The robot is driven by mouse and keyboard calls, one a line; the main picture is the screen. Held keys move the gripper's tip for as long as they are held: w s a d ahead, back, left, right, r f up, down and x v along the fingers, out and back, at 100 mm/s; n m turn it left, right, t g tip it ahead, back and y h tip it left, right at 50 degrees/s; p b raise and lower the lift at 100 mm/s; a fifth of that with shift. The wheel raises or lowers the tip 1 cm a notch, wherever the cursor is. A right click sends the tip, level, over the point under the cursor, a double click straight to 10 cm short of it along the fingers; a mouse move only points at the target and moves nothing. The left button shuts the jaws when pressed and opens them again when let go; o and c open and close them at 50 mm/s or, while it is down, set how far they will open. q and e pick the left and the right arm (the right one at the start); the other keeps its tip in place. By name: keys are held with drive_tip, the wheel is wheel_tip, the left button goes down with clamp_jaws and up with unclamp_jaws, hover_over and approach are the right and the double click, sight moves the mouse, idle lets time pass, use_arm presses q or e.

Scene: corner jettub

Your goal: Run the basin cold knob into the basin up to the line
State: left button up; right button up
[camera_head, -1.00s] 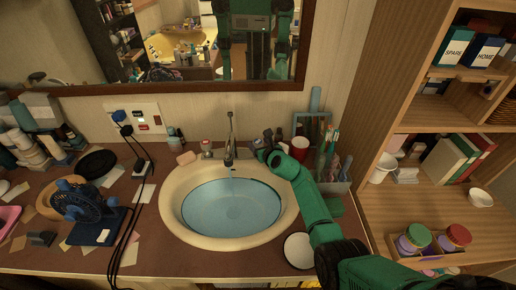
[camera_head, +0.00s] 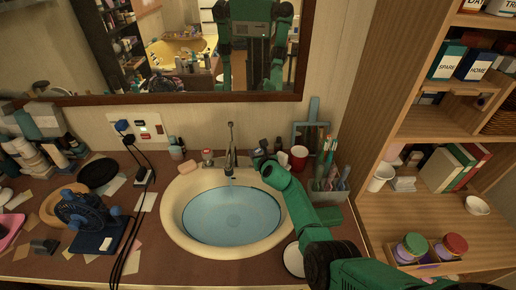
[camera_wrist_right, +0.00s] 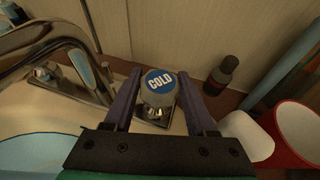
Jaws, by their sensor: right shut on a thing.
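The basin (camera_head: 178,222) is a cream oval bowl in the counter, with blue water (camera_head: 230,216) standing in it. A thin dark line (camera_head: 276,200) shows along the bowl wall close to the water's edge; I cannot tell whether the water touches it. My right gripper (camera_head: 262,157) reaches the right side of the faucet. In the right wrist view its fingers (camera_wrist_right: 158,100) close around the basin cold knob (camera_wrist_right: 160,82), with a blue COLD cap. My left gripper is out of view.
A red cup (camera_head: 299,157) and a holder of brushes (camera_head: 328,185) stand right of the knob. A dark bottle (camera_wrist_right: 222,74) is near the right finger. Soap (camera_head: 189,167) lies left of the faucet. A wooden shelf (camera_head: 420,205) stands at the right.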

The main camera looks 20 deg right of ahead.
drive_tip(key=shift+a+r+m+h+p, duration=0.2)
drive_tip(key=shift+r+m+h+p, duration=0.05)
drive_tip(key=shift+m+h+p, duration=0.55)
drive_tip(key=shift+f+m+h, duration=0.2)
drive_tip(key=shift+m+h, duration=0.1)
drive_tip(key=shift+h, duration=0.2)
drive_tip(key=shift+f+m+g+h, duration=0.2)
drive_tip(key=shift+m+g+h, duration=0.1)
drive_tip(key=shift+m+h, duration=0.1)
drive_tip(key=m+h+b, duration=0.1)
drive_tip(key=b, duration=0.1)
drive_tip(key=m+g+h+b, duration=0.1)
drive_tip(key=b, duration=0.1)
drive_tip(key=shift+f+h, duration=0.2)
drive_tip(key=shift+h, duration=0.1)
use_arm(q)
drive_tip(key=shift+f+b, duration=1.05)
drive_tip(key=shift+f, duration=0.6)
use_arm(e)
drive_tip(key=shift+d+r+m+g+h, duration=0.1)
drive_tip(key=shift+r+m+g+h, duration=0.25)
drive_tip(key=shift+m+h, duration=0.35)
drive_tip(key=o, duration=1.1)
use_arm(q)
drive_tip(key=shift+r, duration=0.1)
use_arm(e)
drive_tip(key=shift+r, duration=0.1)
